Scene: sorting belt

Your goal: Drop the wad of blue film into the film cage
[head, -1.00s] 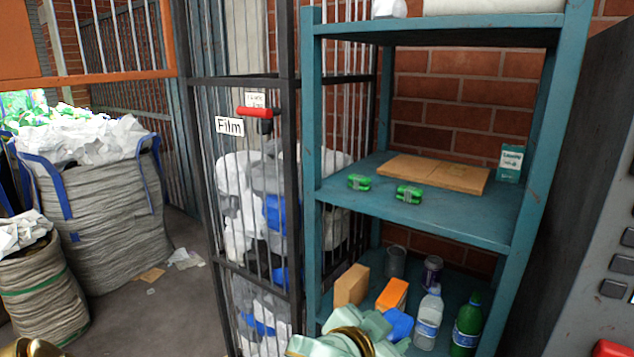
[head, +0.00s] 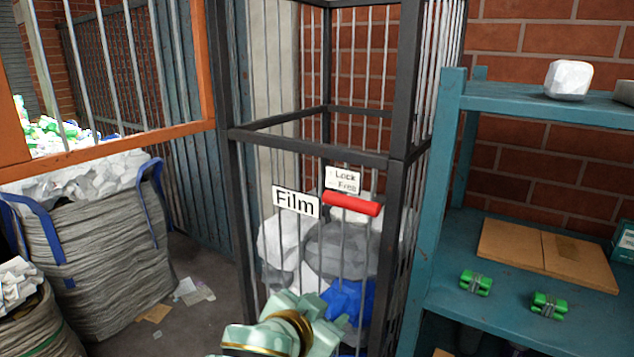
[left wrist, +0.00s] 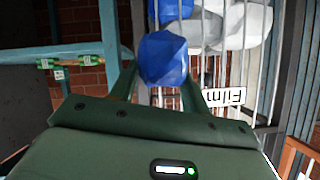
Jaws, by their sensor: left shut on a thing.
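My left gripper (head: 328,318) is low in the middle of the head view, in front of the film cage. It is shut on the wad of blue film (left wrist: 163,60), which shows between its fingers in the left wrist view. In the head view, blue shows beside the fingers, but I cannot tell how much of it is the held wad. The film cage (head: 300,148) has a dark frame, thin bars, a "Film" sign (head: 296,201) and a red handle (head: 352,204). White, grey and blue film lies inside. My right gripper is not in view.
A teal shelf (head: 447,190) stands close on the cage's right, holding cardboard (head: 545,254) and green bundles (head: 476,282). A large sack (head: 100,265) stands left, with scraps on the floor between. Above the cage's front rail, the front looks open.

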